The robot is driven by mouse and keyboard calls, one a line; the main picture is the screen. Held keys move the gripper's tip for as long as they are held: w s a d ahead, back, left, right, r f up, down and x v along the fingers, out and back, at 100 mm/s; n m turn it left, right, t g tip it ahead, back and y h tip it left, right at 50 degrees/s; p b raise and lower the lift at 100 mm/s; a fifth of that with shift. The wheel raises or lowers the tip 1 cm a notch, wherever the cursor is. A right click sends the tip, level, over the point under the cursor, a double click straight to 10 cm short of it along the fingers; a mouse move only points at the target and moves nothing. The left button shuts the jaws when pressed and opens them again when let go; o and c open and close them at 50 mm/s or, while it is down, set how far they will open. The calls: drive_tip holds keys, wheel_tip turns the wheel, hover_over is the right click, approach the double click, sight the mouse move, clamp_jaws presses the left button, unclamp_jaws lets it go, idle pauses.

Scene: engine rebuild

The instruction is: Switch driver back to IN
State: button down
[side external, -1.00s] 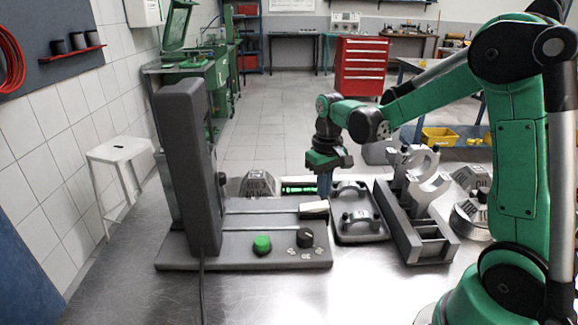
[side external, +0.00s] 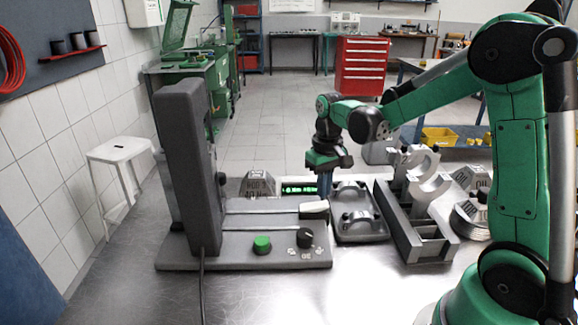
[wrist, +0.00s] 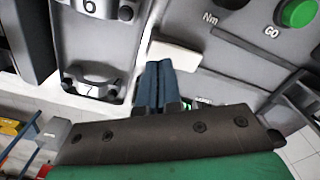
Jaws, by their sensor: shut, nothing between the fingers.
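The driver stand is a grey base plate (side external: 225,257) with a tall dark column (side external: 187,165). On its base are a green button (side external: 262,244) and a black knob (side external: 305,237) with small markings I cannot read. In the wrist view the green button is labelled GO (wrist: 298,12); the black knob (wrist: 233,3) is partly cut off by the top edge. A pale block (side external: 314,207) sits at the base's right end; it shows in the wrist view (wrist: 175,55) right beside my fingertips. My gripper (side external: 325,192) is shut and empty, pointing down behind this block. Contact is unclear.
A lit green display (side external: 299,189) stands behind the base, left of my fingers. A grey tray with a cap part (side external: 360,222) lies close to the right, then a grey cradle (side external: 415,235) with ring-shaped parts. The front of the metal table (side external: 290,298) is clear.

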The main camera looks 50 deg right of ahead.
sight(322, 205)
drive_tip(key=shift+f, duration=1.3)
idle(0.9)
drive_tip(key=shift+r, duration=3.55)
drive_tip(key=shift+a+r, duration=0.1)
drive_tip(key=shift+a, duration=0.05)
drive_tip(key=s+a+r+n+t, duration=0.2)
drive_tip(key=s+a+t, duration=0.4)
drive_tip(key=a, duration=0.4)
drive_tip(key=shift+a+n+t, duration=0.25)
drive_tip(key=shift+n+t, duration=0.25)
drive_tip(key=shift+t, duration=0.1)
